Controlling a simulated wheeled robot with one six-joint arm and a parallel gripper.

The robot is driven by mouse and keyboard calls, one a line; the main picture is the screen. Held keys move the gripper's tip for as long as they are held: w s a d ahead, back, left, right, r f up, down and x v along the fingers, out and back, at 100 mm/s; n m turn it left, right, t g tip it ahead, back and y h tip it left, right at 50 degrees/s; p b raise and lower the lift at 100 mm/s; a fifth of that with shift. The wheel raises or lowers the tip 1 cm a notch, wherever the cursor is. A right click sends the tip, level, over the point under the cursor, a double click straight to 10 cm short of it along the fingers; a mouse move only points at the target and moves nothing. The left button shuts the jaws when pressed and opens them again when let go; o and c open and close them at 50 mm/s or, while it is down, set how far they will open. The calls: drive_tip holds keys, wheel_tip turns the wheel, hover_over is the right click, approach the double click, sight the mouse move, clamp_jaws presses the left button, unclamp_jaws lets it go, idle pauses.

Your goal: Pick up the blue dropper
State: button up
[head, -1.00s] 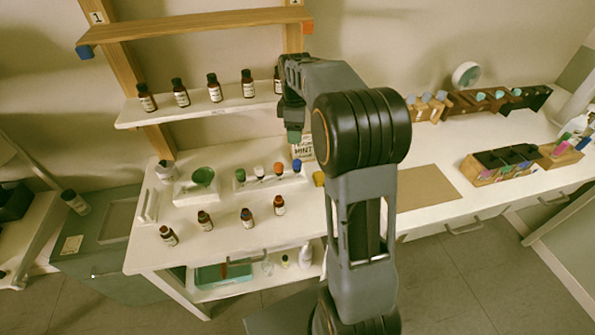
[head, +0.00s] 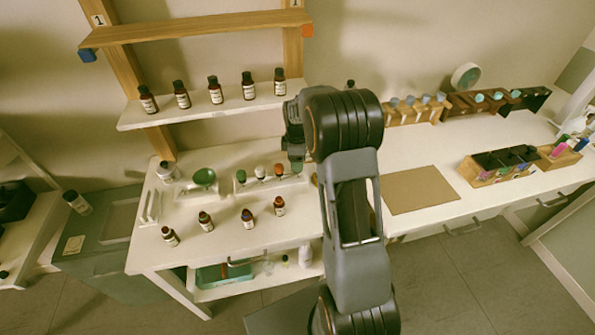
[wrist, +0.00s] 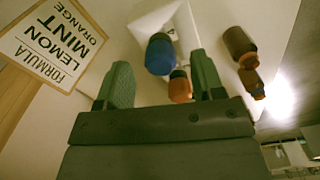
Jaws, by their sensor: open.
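The blue dropper (wrist: 160,54) shows its blue round top in the wrist view, just beyond and between my fingertips. An orange-topped dropper (wrist: 180,87) shows nearer, close to the right finger. My gripper (wrist: 161,72) is open, with a finger on each side and nothing visibly held. In the head view, my gripper (head: 296,163) is over the right end of the white dropper holder (head: 248,187) and hides the blue dropper. Green (head: 241,176), white (head: 260,171) and orange droppers stand to its left.
Several brown bottles (head: 279,206) stand along the front of the table, and more stand on the shelf (head: 205,109) above. A formula card (wrist: 52,45) is at the left in the wrist view.

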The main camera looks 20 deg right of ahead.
drive_tip(key=shift+f, duration=0.9)
drive_tip(key=shift+c, duration=0.4)
drive_tip(key=c, duration=0.6)
